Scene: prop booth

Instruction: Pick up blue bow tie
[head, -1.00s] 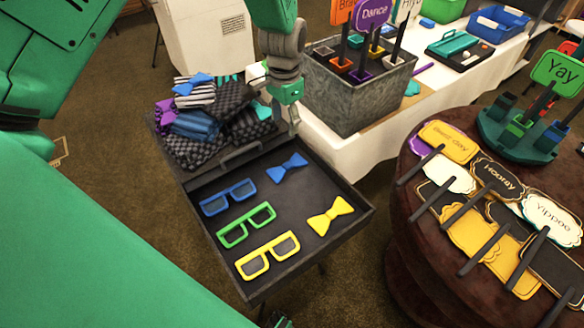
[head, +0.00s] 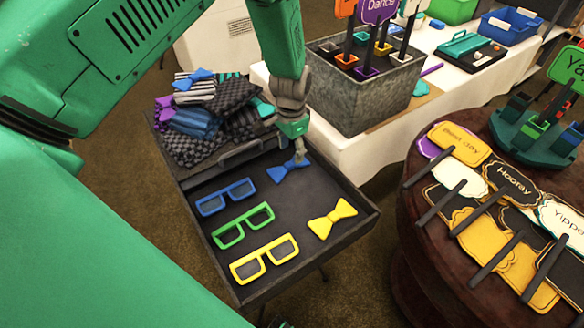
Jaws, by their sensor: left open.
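A blue bow tie (head: 287,170) lies flat in the dark tray (head: 345,222), near its far edge. My left gripper (head: 299,158) points down from above, with its fingertips at the right half of the bow tie. It is open, and I cannot tell whether it touches the tie. Part of the tie's right wing is behind the fingers. My right gripper is not clearly visible.
Blue glasses (head: 226,196), green glasses (head: 243,225), yellow glasses (head: 264,259) and a yellow bow tie (head: 332,218) share the tray. Folded cloths (head: 200,125) are piled behind it. A grey metal box (head: 365,95) stands beyond, and a round table (head: 425,225) at right.

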